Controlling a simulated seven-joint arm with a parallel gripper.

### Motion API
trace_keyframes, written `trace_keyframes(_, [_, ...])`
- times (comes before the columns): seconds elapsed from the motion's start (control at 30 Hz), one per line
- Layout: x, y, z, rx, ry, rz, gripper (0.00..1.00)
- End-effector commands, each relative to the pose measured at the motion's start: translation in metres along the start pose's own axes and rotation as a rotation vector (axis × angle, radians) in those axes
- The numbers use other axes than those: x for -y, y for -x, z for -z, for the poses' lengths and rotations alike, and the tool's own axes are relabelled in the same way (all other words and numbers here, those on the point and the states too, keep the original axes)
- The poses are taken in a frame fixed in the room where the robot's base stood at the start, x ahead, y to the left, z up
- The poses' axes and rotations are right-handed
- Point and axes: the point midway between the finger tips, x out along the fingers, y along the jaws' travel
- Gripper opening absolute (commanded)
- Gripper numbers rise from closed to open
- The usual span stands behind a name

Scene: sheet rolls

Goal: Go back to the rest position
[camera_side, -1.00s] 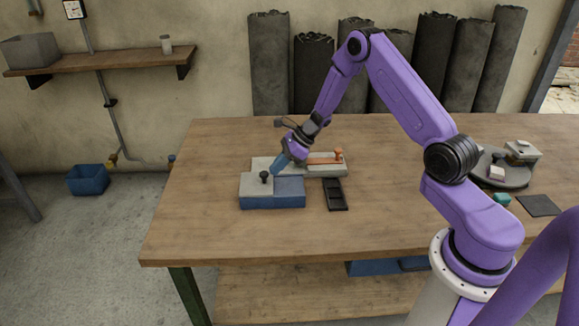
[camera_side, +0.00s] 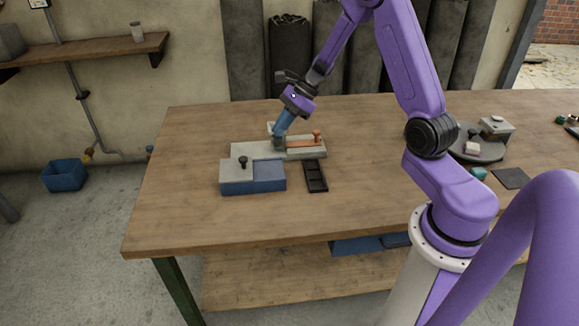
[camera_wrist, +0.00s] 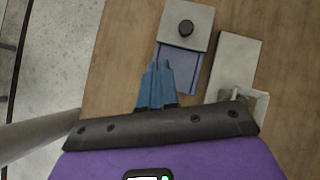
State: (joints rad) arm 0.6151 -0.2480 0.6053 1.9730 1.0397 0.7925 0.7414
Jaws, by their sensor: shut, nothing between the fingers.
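My gripper (camera_side: 279,137) has blue fingers and is shut with nothing between them. In the side view its tips are in front of the grey block behind the blue-based box; I cannot tell the exact height above it. In the wrist view the closed fingers (camera_wrist: 157,70) point toward the blue part of the box (camera_wrist: 186,68). The blue-based box (camera_side: 255,184) has a grey lid (camera_side: 236,173) with a black knob (camera_side: 243,161). The lid covers the left part and leaves a blue recess open on the right.
A grey block (camera_side: 300,152) with an orange-brown bar (camera_side: 303,142) stands just behind the box. A black tray (camera_side: 316,177) lies to the right. A round grey turntable (camera_side: 475,148) is farther right. The table's left and front areas (camera_side: 180,215) are clear.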

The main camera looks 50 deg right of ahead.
Motion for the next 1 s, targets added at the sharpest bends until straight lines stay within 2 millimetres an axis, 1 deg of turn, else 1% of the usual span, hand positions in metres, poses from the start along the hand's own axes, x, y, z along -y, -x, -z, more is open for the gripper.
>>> trace_keyframes(0.03, [-0.015,-0.003,-0.019,-0.008,0.105,-0.044,0.0])
trace_keyframes(0.1, [-0.037,-0.007,-0.041,-0.022,0.26,-0.107,0.0])
trace_keyframes(0.17, [-0.058,-0.009,-0.057,-0.032,0.394,-0.163,0.0])
trace_keyframes(0.2, [-0.071,-0.01,-0.067,-0.037,0.481,-0.198,0.0])
trace_keyframes(0.27, [-0.093,-0.01,-0.08,-0.043,0.613,-0.25,0.0])
trace_keyframes(0.3, [-0.107,-0.01,-0.088,-0.046,0.701,-0.286,0.0])
trace_keyframes(0.43, [-0.154,-0.005,-0.106,-0.051,0.989,-0.396,0.0])
trace_keyframes(0.6, [-0.212,0.007,-0.118,-0.048,1.366,-0.532,0.0])
trace_keyframes(0.73, [-0.252,0.021,-0.119,-0.038,1.654,-0.63,0.0])
trace_keyframes(0.9, [-0.296,0.041,-0.112,-0.016,2.03,-0.746,0.0])
trace_keyframes(1.0, [-0.317,0.054,-0.104,-0.001,2.253,-0.81,0.0])
